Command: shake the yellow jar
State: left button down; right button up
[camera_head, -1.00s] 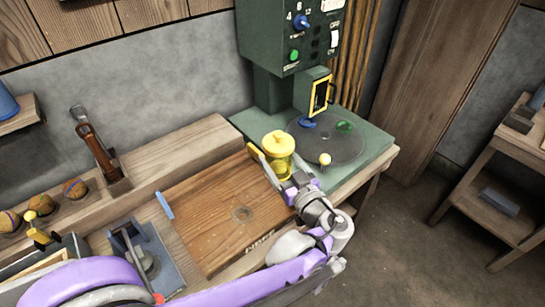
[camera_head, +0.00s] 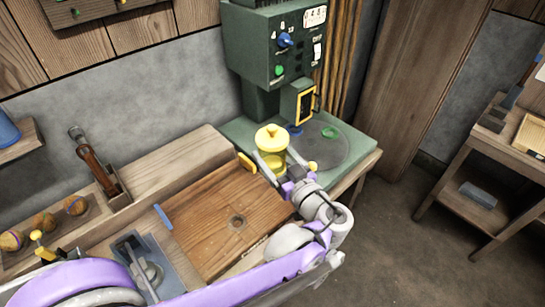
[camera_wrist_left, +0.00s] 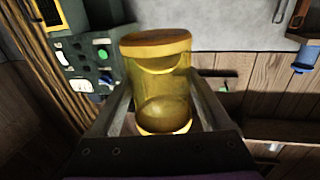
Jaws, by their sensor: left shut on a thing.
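The yellow jar (camera_head: 271,160) is see-through with a solid yellow lid and a knob on top. In the head view it is upright at the far right end of the wooden board, in front of the green machine. My left gripper (camera_head: 272,166) is shut on the jar, with a finger on either side of its body. In the left wrist view the jar (camera_wrist_left: 158,85) fills the middle between the fingers, slightly tilted in the picture. Whether its base touches anything below is hidden. My right gripper is not in view.
The green machine (camera_head: 268,55) with knobs and a round dark plate (camera_head: 325,150) stands just behind the jar. The wooden board (camera_head: 215,215) is mostly bare. A wooden shelf (camera_head: 480,155) stands at the right.

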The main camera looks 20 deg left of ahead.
aim_at(273, 170)
pick_arm(q)
jog(key=shift+w+r, duration=0.1)
jog(key=shift+r, duration=0.65)
jog(key=shift+f, duration=0.5)
notch_tip(273, 170, down, 7)
jog(key=b, duration=0.5)
jog(key=shift+r, duration=0.3)
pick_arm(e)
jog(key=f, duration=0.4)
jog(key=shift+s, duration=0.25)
pick_arm(q)
notch_tip(273, 170, up, 7)
jog(key=p, duration=0.6)
jog(key=shift+r, duration=0.2)
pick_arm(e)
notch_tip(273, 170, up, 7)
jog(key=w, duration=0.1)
pick_arm(q)
jog(key=shift+f, duration=0.5)
notch_tip(273, 170, down, 7)
jog(key=b, duration=0.5)
jog(key=shift+r, duration=0.3)
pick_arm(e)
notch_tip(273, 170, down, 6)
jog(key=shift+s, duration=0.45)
